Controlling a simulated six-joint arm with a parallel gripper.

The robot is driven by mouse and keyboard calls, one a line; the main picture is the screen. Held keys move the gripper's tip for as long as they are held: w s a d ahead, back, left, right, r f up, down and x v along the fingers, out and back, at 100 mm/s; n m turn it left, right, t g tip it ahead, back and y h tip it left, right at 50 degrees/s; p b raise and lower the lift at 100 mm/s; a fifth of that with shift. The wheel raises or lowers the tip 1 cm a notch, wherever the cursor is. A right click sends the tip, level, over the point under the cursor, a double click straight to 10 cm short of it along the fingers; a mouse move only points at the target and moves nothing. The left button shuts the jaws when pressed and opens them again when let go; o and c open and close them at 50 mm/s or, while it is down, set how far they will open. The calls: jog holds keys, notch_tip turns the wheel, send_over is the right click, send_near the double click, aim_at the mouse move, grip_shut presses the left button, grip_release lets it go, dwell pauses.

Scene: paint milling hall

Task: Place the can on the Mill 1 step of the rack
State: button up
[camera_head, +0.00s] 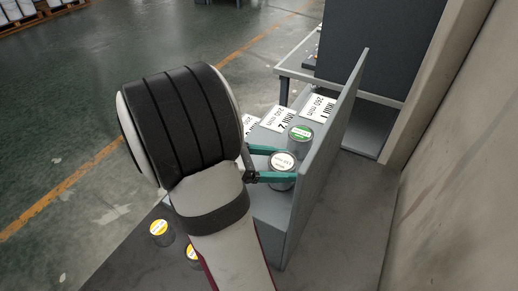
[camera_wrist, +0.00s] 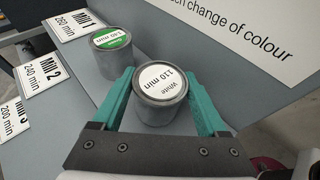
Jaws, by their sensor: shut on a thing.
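A grey can with a white lid label reading "White 110 min" (camera_head: 283,160) is between the teal fingers of my gripper (camera_head: 274,164). In the wrist view the can (camera_wrist: 162,85) sits upright between both fingertips (camera_wrist: 163,92), and my gripper is shut on it. The grey rack (camera_head: 284,213) carries plates for Mill 1 (camera_wrist: 75,24), Mill 2 (camera_wrist: 50,72) and a partly cut-off Mill 3 (camera_wrist: 14,118). A green-labelled can (camera_wrist: 113,54) stands on the rack beside the plates, just left of the held can. Whether the held can touches the rack is unclear.
A tall grey panel (camera_head: 331,130) with printed text runs along the rack behind the cans. A concrete wall (camera_head: 460,150) rises at right.

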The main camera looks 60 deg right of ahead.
jog(key=o, duration=1.5)
jog(key=shift+f, duration=0.1)
jog(key=shift+w+a+r, duration=0.15)
jog(key=shift+w+r, duration=0.05)
jog(key=v, duration=1.2)
jog(key=s+a+f+m+t+y, duration=0.2)
jog(key=a+m, duration=0.3)
jog(key=a, duration=0.3)
jog(key=s+a+f+m+t+y, duration=0.3)
jog(key=a+m+t+y, duration=0.1)
jog(key=a, duration=0.5)
jog(key=s+a+f+m+t+y, duration=0.2)
jog(key=a+m+y, duration=0.3)
jog(key=a, duration=0.3)
jog(key=shift+s+a+f+m+t, duration=0.2)
jog(key=shift+s+a+m+t, duration=0.15)
jog(key=shift+t, duration=0.25)
